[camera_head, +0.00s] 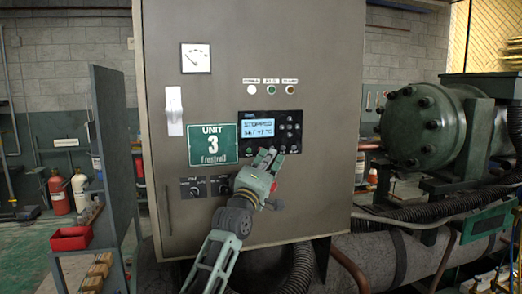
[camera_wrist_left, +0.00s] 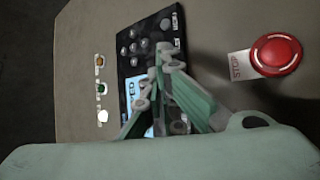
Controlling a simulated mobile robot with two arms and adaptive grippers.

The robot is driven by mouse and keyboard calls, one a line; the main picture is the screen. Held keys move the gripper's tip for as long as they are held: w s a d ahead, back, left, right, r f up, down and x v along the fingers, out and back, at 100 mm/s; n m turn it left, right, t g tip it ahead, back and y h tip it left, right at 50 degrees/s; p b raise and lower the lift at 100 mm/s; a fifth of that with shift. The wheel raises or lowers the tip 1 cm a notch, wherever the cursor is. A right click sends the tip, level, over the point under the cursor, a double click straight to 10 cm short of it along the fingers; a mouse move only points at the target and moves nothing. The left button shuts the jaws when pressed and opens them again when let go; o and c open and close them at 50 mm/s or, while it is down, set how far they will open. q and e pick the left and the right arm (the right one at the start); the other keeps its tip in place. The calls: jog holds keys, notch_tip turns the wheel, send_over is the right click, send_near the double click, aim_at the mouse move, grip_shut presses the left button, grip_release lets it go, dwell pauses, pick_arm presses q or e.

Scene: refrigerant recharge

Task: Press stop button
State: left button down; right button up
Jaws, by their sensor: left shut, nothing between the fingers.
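The red round button (camera_wrist_left: 276,54) with a STOP label (camera_wrist_left: 239,65) is right of my fingers in the left wrist view. In the head view only a bit of red (camera_head: 273,187) shows beside my gripper. The control panel (camera_head: 244,144) is black, with a lit display (camera_head: 257,131) reading "STOPPED" and several small round buttons (camera_head: 290,127). My left gripper (camera_head: 266,157) is shut and empty, its tips at the panel's lower edge. In the left wrist view its tips (camera_wrist_left: 163,52) overlap the panel's buttons; I cannot tell whether they touch. My right gripper is not in view.
The grey cabinet (camera_head: 320,200) carries a gauge (camera_head: 196,58), three lamps (camera_head: 271,89), a "UNIT 3" sign (camera_head: 213,145) and two dark knob plates (camera_head: 193,188). A large green compressor (camera_head: 425,125) stands at right. A red bin (camera_head: 71,239) is at left.

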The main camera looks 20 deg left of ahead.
pick_arm(q)
jog(key=shift+s+d, duration=0.25)
jog(key=shift+s, duration=0.2)
jog(key=s+d+p, duration=0.1)
jog(key=s, duration=0.1)
jog(key=s+d+p, duration=0.1)
jog(key=s+p, duration=0.1)
jog(key=shift+d, duration=0.4)
dwell(0.5)
